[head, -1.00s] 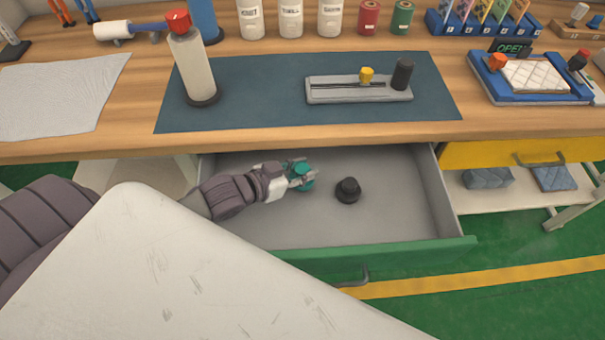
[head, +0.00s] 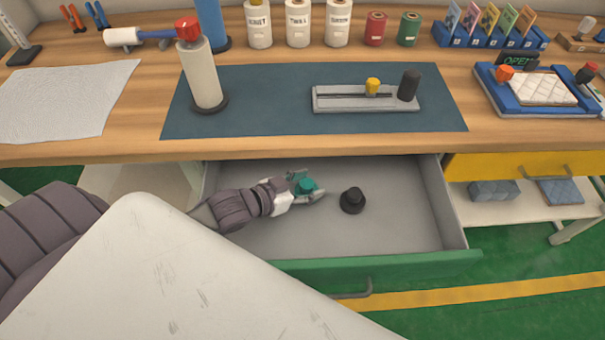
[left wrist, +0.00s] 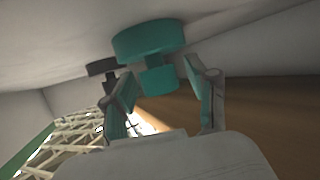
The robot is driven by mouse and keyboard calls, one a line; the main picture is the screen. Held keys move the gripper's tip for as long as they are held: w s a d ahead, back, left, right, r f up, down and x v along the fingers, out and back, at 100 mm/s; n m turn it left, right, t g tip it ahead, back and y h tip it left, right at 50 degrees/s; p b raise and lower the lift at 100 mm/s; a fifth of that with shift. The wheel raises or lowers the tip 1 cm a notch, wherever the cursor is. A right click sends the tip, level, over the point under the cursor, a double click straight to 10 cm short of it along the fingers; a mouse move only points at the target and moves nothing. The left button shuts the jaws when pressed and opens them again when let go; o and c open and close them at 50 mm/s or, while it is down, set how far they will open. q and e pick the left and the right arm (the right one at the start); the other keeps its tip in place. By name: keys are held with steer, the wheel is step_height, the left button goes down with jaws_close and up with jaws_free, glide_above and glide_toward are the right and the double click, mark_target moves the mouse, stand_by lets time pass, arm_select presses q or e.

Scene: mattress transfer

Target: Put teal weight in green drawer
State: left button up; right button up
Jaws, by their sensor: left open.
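The teal weight (head: 306,186) is inside the open green drawer (head: 410,262), left of a black weight. My left gripper (head: 309,187) is down in the drawer, with its fingers spread on either side of the teal weight. In the left wrist view the teal weight (left wrist: 155,60) appears upside down, its wide disc against the pale drawer floor and its narrower knob between the open fingers (left wrist: 165,85). Gaps show between knob and fingers. My right gripper is not in view.
The black weight (head: 352,200) stands on the drawer floor. The wooden tabletop (head: 90,150) overhangs the drawer's back. A yellow drawer (head: 520,163) is to the right. The drawer's right part is clear.

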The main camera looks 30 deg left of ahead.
arm_select(q)
steer(key=p+v, duration=0.1)
steer(key=v, duration=1.1)
